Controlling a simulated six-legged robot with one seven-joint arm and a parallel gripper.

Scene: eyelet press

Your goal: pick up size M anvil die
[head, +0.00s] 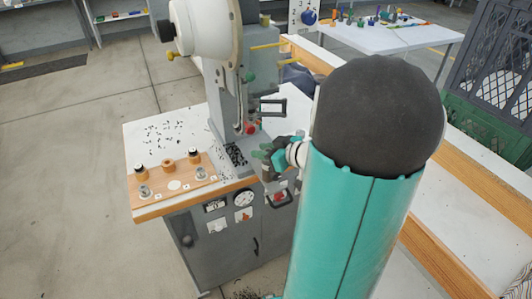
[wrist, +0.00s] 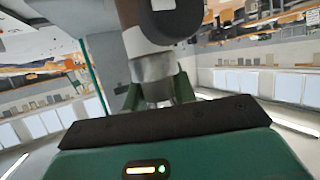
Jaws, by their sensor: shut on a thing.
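My gripper (head: 264,156) is beside the press at the right end of the white bench top, partly hidden by my arm. In the wrist view its green fingers (wrist: 157,92) are shut on a silver metal cylinder, the anvil die (wrist: 153,70). A dark round part shows above it there; I cannot tell whether it touches. No size mark on the held die can be read. The wooden die block (head: 158,182) lies at the left of the bench, with silver dies at its front ends and a pale, empty round spot between them.
The grey press (head: 218,95) stands upright close to my gripper, with a red-tipped part at its throat. A black tray (head: 236,157) of small parts lies at its base. Small black bits (head: 165,133) are scattered on the bench. A white table (head: 385,38) is at the back right.

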